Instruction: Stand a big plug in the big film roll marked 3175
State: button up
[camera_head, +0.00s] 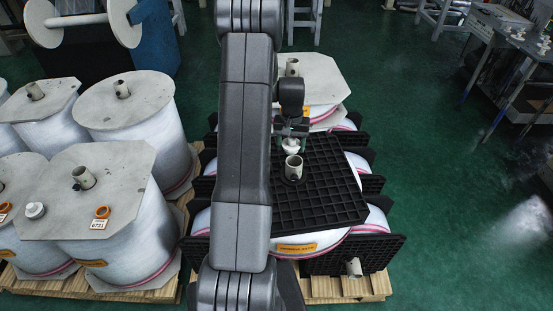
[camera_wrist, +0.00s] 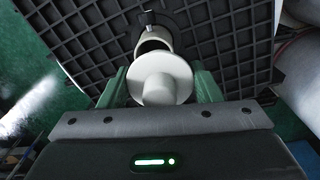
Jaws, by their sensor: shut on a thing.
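My gripper (camera_head: 292,130) is shut on a pale big plug (camera_head: 290,147) above the black grid spacer on the middle stack. The plug has a wide round flange and a narrower knob, seen in the wrist view (camera_wrist: 163,78) between the green fingers. A pale hollow core tube (camera_head: 294,167) stands up through the spacer just in front of the plug; it also shows in the wrist view (camera_wrist: 153,40). The plug overlaps its mouth there; I cannot tell whether they touch. I cannot read the mark 3175 on any roll.
Big white film rolls with grey end boards (camera_head: 105,190) stand on pallets at the left. Another roll (camera_head: 310,75) is behind my gripper.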

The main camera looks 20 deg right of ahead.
aim_at(295, 153)
jog(key=shift+w+d+r, duration=0.1)
jog(key=shift+w+d, duration=0.05)
jog(key=shift+d, duration=0.3)
jog(key=shift+w+d+r, duration=0.1)
jog(key=shift+w+d, duration=0.05)
jog(key=shift+d, duration=0.25)
jog(key=shift+f, duration=0.15)
jog(key=shift+f+b, duration=1.5)
jog(key=shift+f, duration=1.2)
jog(key=shift+f+b, duration=0.7)
jog(key=shift+b, duration=0.25)
jog(key=shift+r, duration=0.25)
jog(key=shift+r, duration=0.3)
jog(key=shift+f+b, duration=0.45)
jog(key=shift+f, duration=0.1)
dwell(0.7)
jog(key=shift+r, duration=0.15)
